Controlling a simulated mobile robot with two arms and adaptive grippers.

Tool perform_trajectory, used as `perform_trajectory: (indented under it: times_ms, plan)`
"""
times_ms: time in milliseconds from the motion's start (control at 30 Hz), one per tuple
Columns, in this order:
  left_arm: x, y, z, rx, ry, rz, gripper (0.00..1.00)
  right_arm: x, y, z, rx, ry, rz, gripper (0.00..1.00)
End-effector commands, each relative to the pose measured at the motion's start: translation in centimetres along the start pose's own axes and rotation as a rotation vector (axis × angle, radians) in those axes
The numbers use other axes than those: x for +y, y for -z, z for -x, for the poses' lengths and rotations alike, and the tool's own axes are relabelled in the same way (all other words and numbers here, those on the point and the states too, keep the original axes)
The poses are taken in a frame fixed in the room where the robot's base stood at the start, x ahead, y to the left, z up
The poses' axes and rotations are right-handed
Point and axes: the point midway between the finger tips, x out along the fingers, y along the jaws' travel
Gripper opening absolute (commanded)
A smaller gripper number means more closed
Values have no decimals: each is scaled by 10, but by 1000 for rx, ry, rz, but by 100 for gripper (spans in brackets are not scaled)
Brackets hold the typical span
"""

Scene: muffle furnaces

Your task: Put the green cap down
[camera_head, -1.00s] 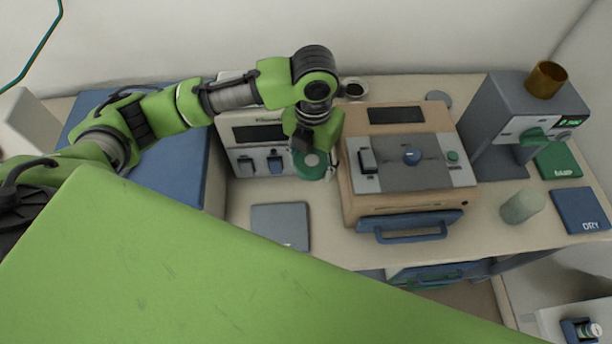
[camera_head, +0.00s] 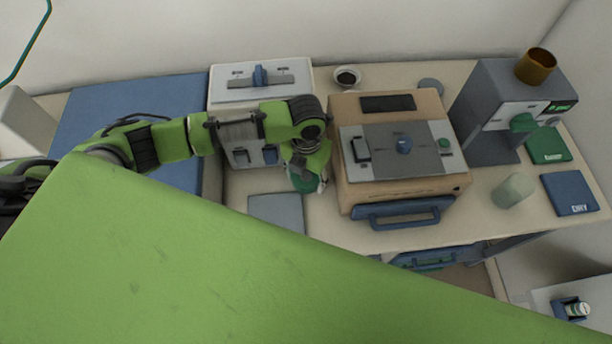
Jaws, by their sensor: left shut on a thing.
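The green cap (camera_head: 304,184) is a dark green round piece at the fingertips of my left gripper (camera_head: 308,176). The gripper is shut on it, pointing down between the white device and the tan furnace. The fingers partly cover the cap. I cannot tell whether the cap touches the bench (camera_head: 330,226). My right gripper is not in view.
The tan furnace (camera_head: 440,182) with a blue handle stands close to the right of the gripper. A white device (camera_head: 295,75) is behind my arm. A grey pad (camera_head: 277,210) lies in front. A translucent cylinder (camera_head: 513,190) and blue DRY mat (camera_head: 570,194) are at right.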

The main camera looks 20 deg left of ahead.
Motion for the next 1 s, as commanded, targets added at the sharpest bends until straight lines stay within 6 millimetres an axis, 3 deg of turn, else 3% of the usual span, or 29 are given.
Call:
perform_trajectory:
  times_ms: [100, 133, 200, 633, 767, 1000]
  plan:
    - [0, 0, -1, -1, 0, 0, 35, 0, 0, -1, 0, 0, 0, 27]
    - [0, 0, -2, 0, 0, 0, 54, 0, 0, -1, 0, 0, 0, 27]
    - [0, 0, -1, 0, 0, 0, 68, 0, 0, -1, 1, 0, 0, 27]
    - [0, -1, 6, -2, 0, 0, 68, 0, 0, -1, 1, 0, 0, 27]
    - [0, -2, 25, -5, 1, -1, 68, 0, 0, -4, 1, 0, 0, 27]
    - [0, -2, 78, -5, 1, -1, 68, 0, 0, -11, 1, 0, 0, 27]
